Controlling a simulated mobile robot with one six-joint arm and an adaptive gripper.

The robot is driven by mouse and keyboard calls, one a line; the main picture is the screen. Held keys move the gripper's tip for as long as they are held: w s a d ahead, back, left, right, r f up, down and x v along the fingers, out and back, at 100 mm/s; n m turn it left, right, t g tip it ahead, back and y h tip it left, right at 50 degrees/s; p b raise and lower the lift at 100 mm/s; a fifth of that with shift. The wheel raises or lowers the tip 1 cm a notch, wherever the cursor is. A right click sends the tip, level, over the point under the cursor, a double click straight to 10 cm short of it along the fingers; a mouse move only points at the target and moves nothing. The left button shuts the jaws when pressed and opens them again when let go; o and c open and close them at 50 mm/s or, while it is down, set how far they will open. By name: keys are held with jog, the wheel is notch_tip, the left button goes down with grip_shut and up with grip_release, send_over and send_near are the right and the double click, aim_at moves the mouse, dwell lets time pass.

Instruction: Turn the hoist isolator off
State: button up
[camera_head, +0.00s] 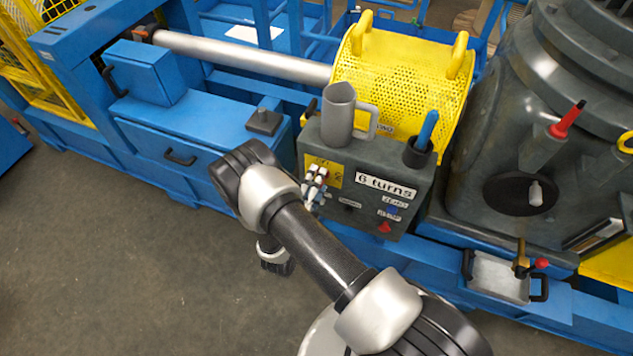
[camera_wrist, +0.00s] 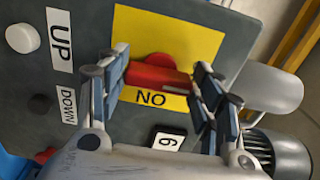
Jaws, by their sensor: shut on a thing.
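The hoist isolator is a red handle (camera_wrist: 155,78) on a yellow plate (camera_wrist: 190,35) on the grey control box. In the wrist view the handle lies across the picture, slightly tilted, just above the letters ON, which appear upside down. My gripper (camera_wrist: 160,88) has one finger at each end of the handle and is shut on it. In the head view my gripper (camera_head: 316,188) is at the left part of the control box (camera_head: 350,215), in front of the yellow plate (camera_head: 325,170), and hides most of the handle.
A grey mug (camera_head: 338,115) and a dark holder (camera_head: 418,155) with a blue item stand on the box. Beside the plate are UP (camera_wrist: 58,38) and DOWN (camera_wrist: 68,105) labels with buttons. A yellow perforated guard (camera_head: 400,80) is behind. Floor at left is clear.

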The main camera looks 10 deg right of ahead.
jog(key=o, duration=1.1)
jog(key=shift+c, duration=0.2)
jog(key=v, duration=1.2)
